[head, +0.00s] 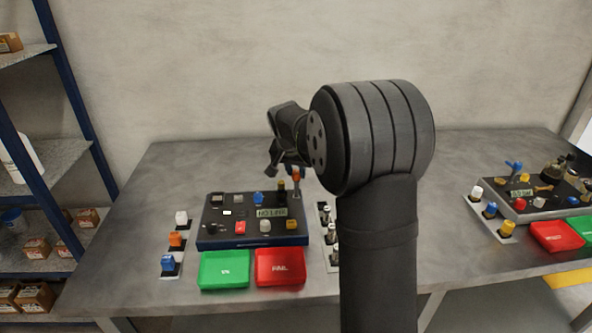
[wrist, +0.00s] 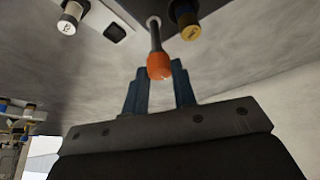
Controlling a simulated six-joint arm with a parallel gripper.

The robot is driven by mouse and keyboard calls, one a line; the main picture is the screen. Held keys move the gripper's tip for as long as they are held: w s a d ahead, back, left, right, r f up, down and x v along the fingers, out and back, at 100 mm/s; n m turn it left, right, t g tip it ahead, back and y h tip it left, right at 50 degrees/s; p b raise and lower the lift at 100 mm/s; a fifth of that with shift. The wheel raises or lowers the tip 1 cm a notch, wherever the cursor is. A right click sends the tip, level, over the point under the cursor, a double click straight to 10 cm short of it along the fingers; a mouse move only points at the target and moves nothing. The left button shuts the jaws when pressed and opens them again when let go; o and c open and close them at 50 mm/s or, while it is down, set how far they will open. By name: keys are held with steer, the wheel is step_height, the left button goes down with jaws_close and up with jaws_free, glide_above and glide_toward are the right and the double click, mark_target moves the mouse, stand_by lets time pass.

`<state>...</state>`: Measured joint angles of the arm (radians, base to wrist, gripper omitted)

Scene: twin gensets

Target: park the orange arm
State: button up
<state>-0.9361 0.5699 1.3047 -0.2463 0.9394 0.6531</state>
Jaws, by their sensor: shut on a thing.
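The orange arm is a lever with an orange knob and a dark metal shaft at the back right of the left control panel. It shows in the head view (head: 296,174) and in the wrist view (wrist: 158,66), where its shaft runs up to the panel face. My gripper (head: 282,168) reaches down beside it from above in the head view. In the wrist view my gripper (wrist: 160,73) is shut on the orange knob, one blue-grey finger on each side. The exact contact is partly hidden by the knob.
The left panel (head: 209,231) carries several knobs, switches and a display. A yellow-capped knob (wrist: 188,25) and a white-capped knob (wrist: 70,20) stand near the lever. Green (head: 224,270) and red (head: 280,267) trays lie in front. A second panel (head: 520,210) stands right; the table between is partly hidden by my arm.

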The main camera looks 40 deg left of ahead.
stand_by(0.5)
steer(key=o, duration=1)
steer(key=v, duration=1.7)
steer(key=shift+r, duration=0.2)
steer(key=x, duration=1.7)
steer(key=shift+f, duration=0.2)
steer(key=shift+r, duration=0.1)
